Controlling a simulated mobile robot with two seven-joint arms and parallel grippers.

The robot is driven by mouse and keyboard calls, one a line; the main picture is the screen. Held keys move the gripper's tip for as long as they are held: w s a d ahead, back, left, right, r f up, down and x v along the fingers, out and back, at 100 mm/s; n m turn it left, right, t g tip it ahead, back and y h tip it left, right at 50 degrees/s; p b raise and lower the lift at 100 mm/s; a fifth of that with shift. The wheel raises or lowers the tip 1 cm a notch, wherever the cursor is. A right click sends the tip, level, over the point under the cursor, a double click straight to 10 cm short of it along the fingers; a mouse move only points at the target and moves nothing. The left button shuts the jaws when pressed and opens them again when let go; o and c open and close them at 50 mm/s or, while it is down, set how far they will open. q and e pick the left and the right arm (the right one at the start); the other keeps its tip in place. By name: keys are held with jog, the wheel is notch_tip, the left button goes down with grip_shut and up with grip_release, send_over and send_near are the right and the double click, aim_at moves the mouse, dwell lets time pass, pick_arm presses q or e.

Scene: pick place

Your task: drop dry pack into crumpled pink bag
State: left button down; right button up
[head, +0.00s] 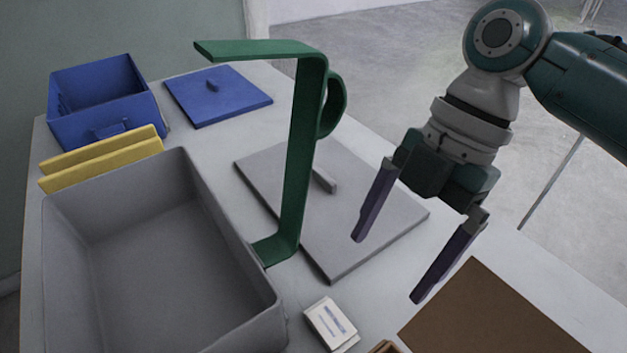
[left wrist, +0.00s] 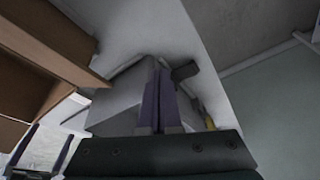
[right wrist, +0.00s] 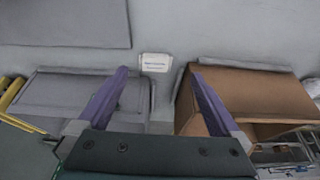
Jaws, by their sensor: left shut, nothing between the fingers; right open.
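The dry pack, a small white packet with printed lines (head: 330,322), lies flat on the table beside the grey bin's near right corner. It also shows in the right wrist view (right wrist: 155,63), ahead of and between the fingertips. My right gripper (head: 388,270) is open and empty, above the table to the right of the packet; it also shows in the right wrist view (right wrist: 160,73). My left gripper (left wrist: 158,98) is shut and empty in the left wrist view and is outside the head view. I see no pink bag in any view.
A deep grey bin (head: 268,300) fills the near left. A tall green bracket (head: 297,160) stands beside it over a grey lid (head: 375,225). A blue bin (head: 140,115), blue lid (head: 217,98) and yellow panels (head: 100,165) are farther back. A brown box (right wrist: 250,90) is right.

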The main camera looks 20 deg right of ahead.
aim_at(342, 315)
jog(key=b+x, duration=0.1)
jog(key=x, duration=0.3)
jog(key=shift+a+f, duration=0.25)
jog(key=shift+a, duration=0.1)
jog(key=x, duration=0.2)
jog(key=a+b+x, duration=0.1)
jog(key=x, duration=0.1)
jog(key=shift+w, duration=0.1)
jog(key=shift+a+f, duration=0.2)
jog(key=shift+f, duration=0.25)
jog(key=shift+r, duration=0.1)
jog(key=c, duration=1.5)
